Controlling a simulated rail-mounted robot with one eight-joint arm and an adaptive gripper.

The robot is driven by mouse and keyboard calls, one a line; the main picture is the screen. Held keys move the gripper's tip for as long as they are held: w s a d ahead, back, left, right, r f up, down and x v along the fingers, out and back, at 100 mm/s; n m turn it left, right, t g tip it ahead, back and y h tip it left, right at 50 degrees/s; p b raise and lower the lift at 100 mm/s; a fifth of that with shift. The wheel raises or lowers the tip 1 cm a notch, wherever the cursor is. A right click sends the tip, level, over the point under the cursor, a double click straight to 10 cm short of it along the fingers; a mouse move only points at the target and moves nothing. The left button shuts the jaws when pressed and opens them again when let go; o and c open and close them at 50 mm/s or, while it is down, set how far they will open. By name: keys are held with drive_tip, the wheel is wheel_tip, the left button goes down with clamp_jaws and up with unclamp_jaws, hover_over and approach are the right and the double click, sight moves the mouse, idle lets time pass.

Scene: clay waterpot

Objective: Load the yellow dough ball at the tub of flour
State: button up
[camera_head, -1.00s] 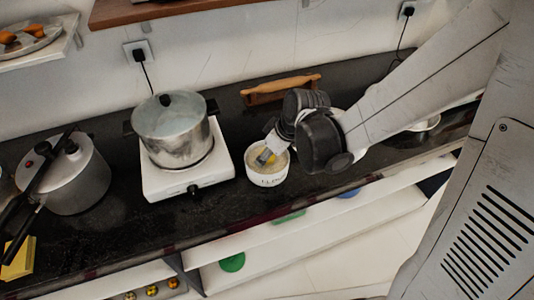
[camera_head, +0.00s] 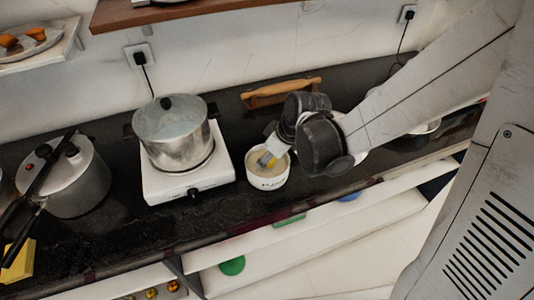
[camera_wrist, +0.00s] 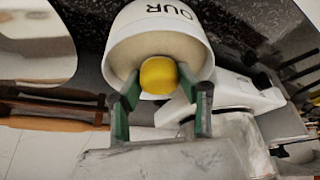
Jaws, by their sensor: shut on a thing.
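The tub of flour (camera_head: 268,182) is a small white round tub on the dark counter, right of the white stove; it shows close up in the wrist view (camera_wrist: 150,32), with part of its lettering visible. My gripper (camera_head: 266,160) points down at the mouth of the tub. In the wrist view my gripper (camera_wrist: 160,98) has its green-padded fingers on either side of the yellow dough ball (camera_wrist: 158,75), shut on it. The ball shows against the tub's opening. How deep it sits in the tub is hard to tell.
A steel pot (camera_head: 174,135) stands on the white stove (camera_head: 160,186) left of the tub. A pressure cooker (camera_head: 80,180) is further left. A wooden rolling pin (camera_head: 280,92) lies behind the tub. The counter's front edge is close to the tub.

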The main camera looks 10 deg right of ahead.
drive_tip(key=shift+r+p, duration=2.25)
drive_tip(key=shift+r, duration=1.15)
